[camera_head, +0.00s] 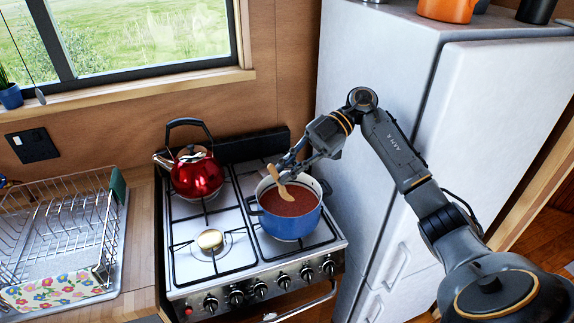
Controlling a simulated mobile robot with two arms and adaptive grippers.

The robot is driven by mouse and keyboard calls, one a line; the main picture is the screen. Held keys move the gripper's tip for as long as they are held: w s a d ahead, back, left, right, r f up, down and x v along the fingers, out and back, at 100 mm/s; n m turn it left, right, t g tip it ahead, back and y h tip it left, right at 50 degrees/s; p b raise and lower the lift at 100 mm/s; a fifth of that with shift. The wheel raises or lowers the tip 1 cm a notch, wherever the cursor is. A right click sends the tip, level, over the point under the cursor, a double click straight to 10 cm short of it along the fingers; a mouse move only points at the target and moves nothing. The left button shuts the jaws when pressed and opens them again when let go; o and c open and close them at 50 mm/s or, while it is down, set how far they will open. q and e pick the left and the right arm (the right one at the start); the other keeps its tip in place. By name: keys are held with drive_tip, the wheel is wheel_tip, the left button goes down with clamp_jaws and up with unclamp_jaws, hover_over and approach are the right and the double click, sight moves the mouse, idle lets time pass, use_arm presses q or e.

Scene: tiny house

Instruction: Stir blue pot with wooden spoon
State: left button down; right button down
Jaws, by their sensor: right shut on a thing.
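The blue pot (290,226) stands on the right front burner of the stove and holds a reddish-brown liquid (297,204). My right gripper (287,167) is above the pot's back rim, shut on the wooden spoon (281,182). The spoon slants down from the gripper, its wide end low over the pot's opening. I cannot tell whether the spoon's tip touches the liquid. My left gripper is out of the picture.
A red kettle (197,176) stands on the left back burner. The left front burner (211,240) is bare. A wire dish rack (58,235) stands on the counter at the left. The white fridge (372,150) stands close on the right.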

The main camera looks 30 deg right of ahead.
drive_tip(key=b, duration=0.3)
hover_over(286, 192)
drive_tip(key=s, duration=0.2)
drive_tip(key=shift+f, duration=2.7)
drive_tip(key=shift+w+d+f+b, duration=0.35)
drive_tip(key=shift+f+b, duration=0.2)
drive_tip(key=shift+f, duration=0.15)
drive_tip(key=shift+w+d+f+b, duration=0.2)
drive_tip(key=shift+w+f+b, duration=0.2)
drive_tip(key=shift+f+b, duration=0.25)
drive_tip(key=shift+w+d+f+b, duration=0.35)
drive_tip(key=shift+f+b, duration=0.15)
drive_tip(key=shift+f, duration=0.25)
drive_tip(key=shift+f, duration=0.15)
drive_tip(key=shift+f+b, duration=0.4)
drive_tip(key=shift+f, duration=0.35)
drive_tip(key=shift+r+p, duration=0.15)
drive_tip(key=shift+p, duration=0.25)
